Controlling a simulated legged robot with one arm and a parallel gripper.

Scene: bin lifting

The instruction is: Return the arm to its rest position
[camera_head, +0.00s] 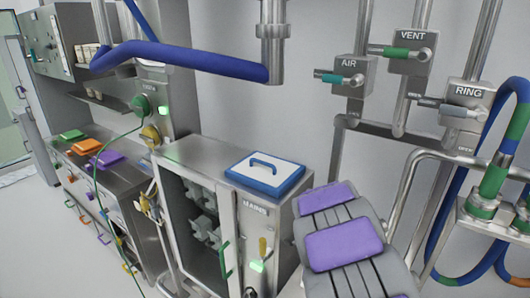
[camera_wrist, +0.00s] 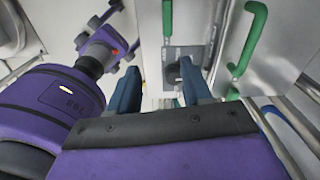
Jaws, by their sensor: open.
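My gripper (camera_wrist: 160,67) shows in the wrist view, with two dark blue-grey fingers set apart and nothing between them. Beyond the fingers is a pale cabinet front with a grey plate and dark knob (camera_wrist: 184,66). The fingers appear apart from it, though the exact gap is hard to tell. Purple arm or body parts of mine fill the left and bottom of the wrist view.
A steel cabinet (camera_head: 248,235) marked MAINS carries a white, blue-rimmed lid (camera_head: 265,172) with a blue handle. A green handle (camera_wrist: 248,42) juts near the right finger. Pipes and valves (camera_head: 410,52) line the right wall. A drawer counter (camera_head: 132,178) stands left.

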